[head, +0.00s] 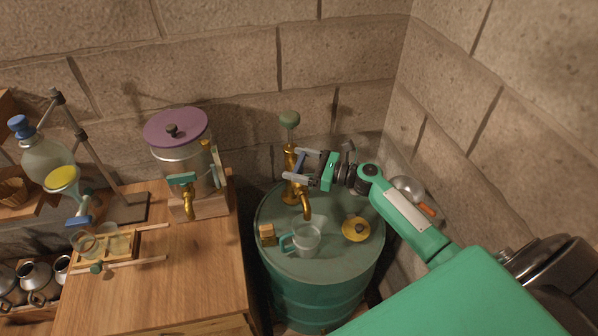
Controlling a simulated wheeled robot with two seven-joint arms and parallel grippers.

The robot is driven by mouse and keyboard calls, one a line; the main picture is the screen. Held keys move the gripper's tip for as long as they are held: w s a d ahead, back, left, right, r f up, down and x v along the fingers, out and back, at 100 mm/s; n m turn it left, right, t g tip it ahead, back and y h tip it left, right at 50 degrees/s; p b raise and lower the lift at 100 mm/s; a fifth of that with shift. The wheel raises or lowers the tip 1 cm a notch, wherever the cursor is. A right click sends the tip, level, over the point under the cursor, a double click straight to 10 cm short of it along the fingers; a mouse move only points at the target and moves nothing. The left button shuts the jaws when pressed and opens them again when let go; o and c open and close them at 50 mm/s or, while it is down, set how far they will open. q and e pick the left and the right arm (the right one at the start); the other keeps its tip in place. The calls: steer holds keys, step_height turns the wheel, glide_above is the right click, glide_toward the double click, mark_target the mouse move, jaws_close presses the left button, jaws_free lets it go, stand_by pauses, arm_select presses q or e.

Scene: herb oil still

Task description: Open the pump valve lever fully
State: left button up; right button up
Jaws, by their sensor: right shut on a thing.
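The brass pump (288,188) stands at the back of the green barrel (318,290), with a green knob on top and a spout curving down to the front. Its blue valve lever (300,161) sticks out on the right side of the pump body. My right gripper (293,165) reaches in from the right, with its fingers on either side of the blue lever, shut on it. The fingers partly hide the lever, so its exact angle is hard to tell. My left gripper is out of view.
A clear mug (306,240) stands below the spout, with a wooden block (267,235) and yellow lid (356,229) nearby. A ladle (408,188) is at the right wall. A purple-lidded still (180,152) and glassware stand on the wooden table (190,290).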

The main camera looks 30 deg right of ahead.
steer(key=n+g+y+b, duration=0.2)
steer(key=g+b, duration=0.1)
steer(key=n+g+y+b, duration=0.1)
steer(key=n+g, duration=0.1)
steer(key=shift+f+y+b, duration=0.25)
steer(key=shift+y+b, duration=0.15)
steer(key=shift+r+n+g+y+b, duration=0.15)
steer(key=shift+n+g+y+b, duration=0.45)
steer(key=shift+n+g+b, duration=1)
steer(key=shift+g+p, duration=0.5)
steer(key=shift+p, duration=0.05)
steer(key=shift+s, duration=0.1)
steer(key=o, duration=0.9)
steer(key=shift+a+r, duration=0.1)
steer(key=shift+d, duration=0.4)
steer(key=b+v, duration=0.4)
steer(key=v, duration=0.9)
